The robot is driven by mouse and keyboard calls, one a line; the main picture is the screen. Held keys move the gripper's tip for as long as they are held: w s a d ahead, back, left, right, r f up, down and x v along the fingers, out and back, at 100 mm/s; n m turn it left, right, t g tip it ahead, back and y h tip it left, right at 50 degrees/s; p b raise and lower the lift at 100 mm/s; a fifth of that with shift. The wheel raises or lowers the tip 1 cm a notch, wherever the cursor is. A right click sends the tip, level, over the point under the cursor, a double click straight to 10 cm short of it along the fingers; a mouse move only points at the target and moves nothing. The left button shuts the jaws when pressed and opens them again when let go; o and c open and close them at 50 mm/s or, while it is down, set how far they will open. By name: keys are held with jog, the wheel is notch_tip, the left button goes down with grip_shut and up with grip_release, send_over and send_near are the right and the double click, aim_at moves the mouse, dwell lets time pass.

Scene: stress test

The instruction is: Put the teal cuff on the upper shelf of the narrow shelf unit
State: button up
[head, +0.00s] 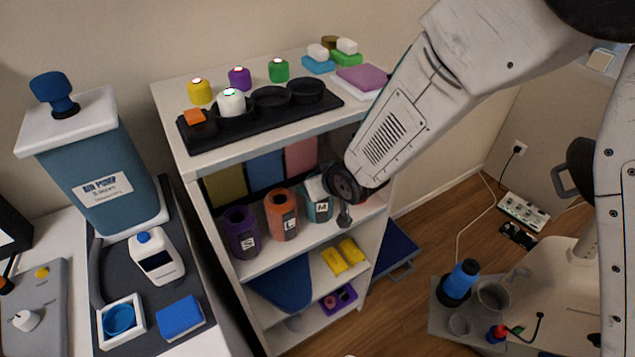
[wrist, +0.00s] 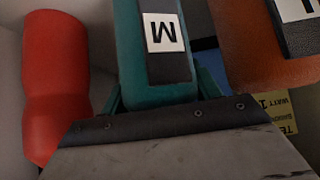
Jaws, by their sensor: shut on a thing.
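The teal cuff (head: 317,207) is a blocky teal sleeve with a white "M" label. My wrist hides part of the cuff in the head view. I cannot tell whether its base touches the board. The narrow shelf unit (head: 187,165) is white, with a top and shelf boards below.
An orange "L" cuff (head: 281,220) and a purple "S" cuff (head: 240,238) stand to the left. A red rounded thing (wrist: 55,80) is close beside the teal cuff in the wrist view. Yellow blocks (head: 334,262) lie on the board below. The top holds a black tray (head: 195,142).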

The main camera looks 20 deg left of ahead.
jog(key=shift+s+a+r, duration=0.1)
jog(key=o, duration=1.1)
jog(key=shift+c, duration=0.2)
jog(key=shift+s+d+r, duration=0.1)
jog(key=shift+d+r, duration=0.15)
jog(key=shift+r, duration=0.05)
jog(key=v, duration=1.1)
jog(key=shift+d+r, duration=0.1)
jog(key=shift+d, duration=0.05)
